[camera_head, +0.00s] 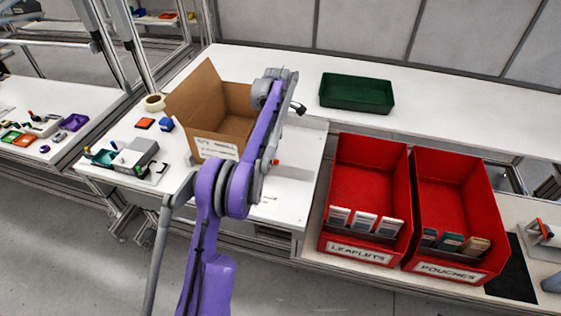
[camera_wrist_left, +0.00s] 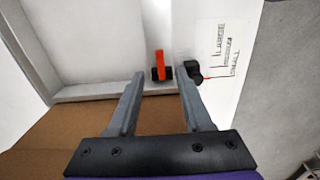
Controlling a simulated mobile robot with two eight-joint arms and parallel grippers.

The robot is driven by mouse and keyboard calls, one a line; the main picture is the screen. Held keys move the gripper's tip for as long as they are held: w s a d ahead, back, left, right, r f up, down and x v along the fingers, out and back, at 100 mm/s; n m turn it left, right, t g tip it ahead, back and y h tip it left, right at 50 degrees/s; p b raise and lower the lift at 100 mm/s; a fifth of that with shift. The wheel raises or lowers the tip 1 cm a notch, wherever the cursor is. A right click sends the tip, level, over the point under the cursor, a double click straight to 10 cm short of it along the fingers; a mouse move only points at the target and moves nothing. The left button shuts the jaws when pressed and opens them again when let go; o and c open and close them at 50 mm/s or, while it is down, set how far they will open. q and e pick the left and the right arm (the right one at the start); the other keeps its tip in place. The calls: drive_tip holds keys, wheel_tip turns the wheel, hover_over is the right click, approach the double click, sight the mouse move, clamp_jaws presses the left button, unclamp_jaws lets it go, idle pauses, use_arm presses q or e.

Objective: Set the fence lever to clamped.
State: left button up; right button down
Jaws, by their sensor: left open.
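The fence lever (camera_wrist_left: 161,64) is a small orange-red bar on a black pivot in the left wrist view. It points toward the top of that picture, beside a pale fence strip (camera_wrist_left: 100,91). In the head view a small red spot (camera_head: 276,162) beside my arm appears to be the lever. My left gripper (camera_wrist_left: 160,77) is open and empty, its two grey fingers on either side of the lever's line; I cannot tell whether they touch it. In the head view my purple arm hides the fingers. My right gripper is not in view.
A black knob (camera_wrist_left: 194,72) with a red pointer sits right of the lever, beside a printed size scale (camera_wrist_left: 226,48). An open cardboard box (camera_head: 205,100) stands left of my arm. Red bins (camera_head: 367,170) are on the right, and a green tray (camera_head: 357,94) is behind.

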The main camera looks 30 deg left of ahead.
sight(277, 160)
use_arm(q)
drive_tip(key=f, duration=1.1)
drive_tip(key=shift+a, duration=0.2)
clamp_jaws()
drive_tip(key=shift+b, duration=0.3)
